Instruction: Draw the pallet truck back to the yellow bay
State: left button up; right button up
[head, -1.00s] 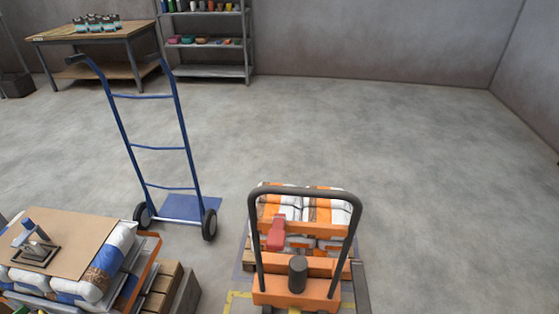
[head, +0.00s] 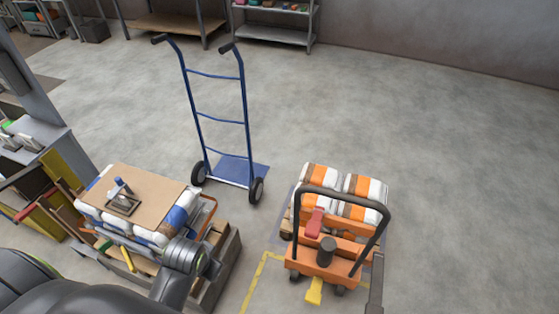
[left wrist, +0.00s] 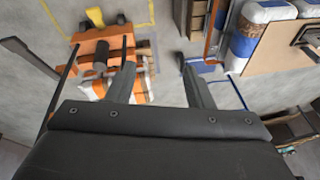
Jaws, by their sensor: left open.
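The orange pallet truck (head: 347,251) stands right of centre in the head view, its black loop handle (head: 382,213) upright. Orange-and-white bags (head: 361,185) lie on its load end. A yellow floor line (head: 258,277), part of the bay marking, runs beside and in front of it. The truck also shows upside down in the left wrist view (left wrist: 95,52). My left gripper (left wrist: 156,72) is open and empty there, with the truck and its bags beyond and beside the fingers. Its fingers are hidden in the head view, where only my arm shows at lower left.
A blue hand truck (head: 219,121) stands behind and left. A stack of bags under a brown board (head: 144,187) stands at left, close to my arm. The floor behind and right is clear.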

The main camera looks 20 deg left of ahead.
pick_arm(q)
jog(key=w+d+r+m+h, duration=0.15)
jog(key=w+d+m, duration=0.4)
jog(key=w, duration=0.85)
jog(key=m, duration=1)
send_near(323, 190)
jog(key=shift+m+g, duration=0.25)
jog(key=shift+g, duration=0.05)
jog(key=b+x, duration=0.5)
jog(key=x, duration=0.3)
jog(key=shift+w+f+b, duration=0.2)
jog(key=shift+f+b, duration=0.15)
jog(key=shift+w+f+b, duration=0.3)
jog(key=shift+f+b, duration=0.2)
jog(key=shift+f, duration=0.15)
pick_arm(e)
jog(key=shift+w+d+f, duration=0.1)
jog(key=shift+w+f, duration=0.05)
jog(key=shift+f, duration=1.35)
jog(key=shift+w+f, duration=0.1)
jog(key=shift+f, duration=1.35)
jog(key=shift+o, duration=0.4)
